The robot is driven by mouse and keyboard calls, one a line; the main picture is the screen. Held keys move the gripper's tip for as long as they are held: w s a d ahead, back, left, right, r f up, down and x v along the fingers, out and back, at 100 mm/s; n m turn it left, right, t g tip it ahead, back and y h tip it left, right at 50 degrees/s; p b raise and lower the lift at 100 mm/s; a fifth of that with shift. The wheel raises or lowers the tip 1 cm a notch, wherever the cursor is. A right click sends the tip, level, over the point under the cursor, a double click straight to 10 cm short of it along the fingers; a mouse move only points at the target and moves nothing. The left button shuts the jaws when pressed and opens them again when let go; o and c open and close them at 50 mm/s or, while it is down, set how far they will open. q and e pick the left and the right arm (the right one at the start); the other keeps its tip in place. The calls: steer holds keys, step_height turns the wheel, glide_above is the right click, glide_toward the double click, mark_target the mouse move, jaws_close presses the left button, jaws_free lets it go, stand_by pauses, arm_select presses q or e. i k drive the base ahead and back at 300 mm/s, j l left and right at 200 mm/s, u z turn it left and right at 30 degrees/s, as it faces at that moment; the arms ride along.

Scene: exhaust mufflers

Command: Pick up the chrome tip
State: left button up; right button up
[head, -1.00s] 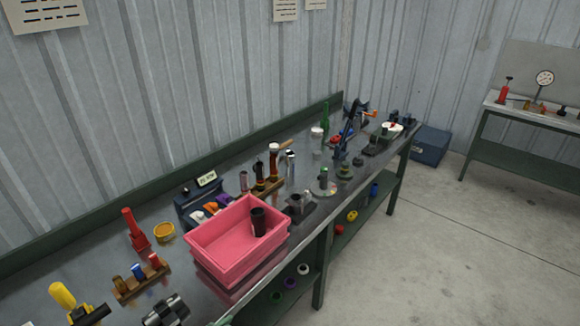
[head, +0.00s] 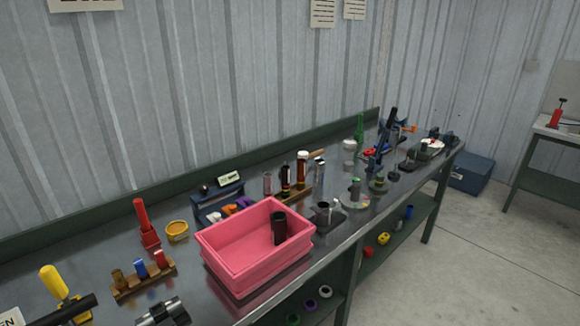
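No gripper of mine shows clearly in the head view. Another slim silvery piece (head: 319,170) stands farther back by the wooden rack, and a shiny metal part (head: 163,313) lies at the bottom edge, partly cut off. I cannot tell for certain which one is the chrome tip.
The pink bin (head: 222,249) holds a dark cylinder (head: 279,228) on the long metal bench. A small rack (head: 143,284), red tool (head: 149,236), yellow ring (head: 177,231) and yellow-handled tool (head: 53,281) stand left. Several tools crowd the far end. Concrete floor (head: 470,270) is clear at right.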

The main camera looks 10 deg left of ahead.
mark_target(318, 163)
steer(key=i+l+u, duration=0.4)
steer(key=l, duration=0.35)
steer(key=i+l+u, duration=0.2)
steer(key=i+l, duration=0.15)
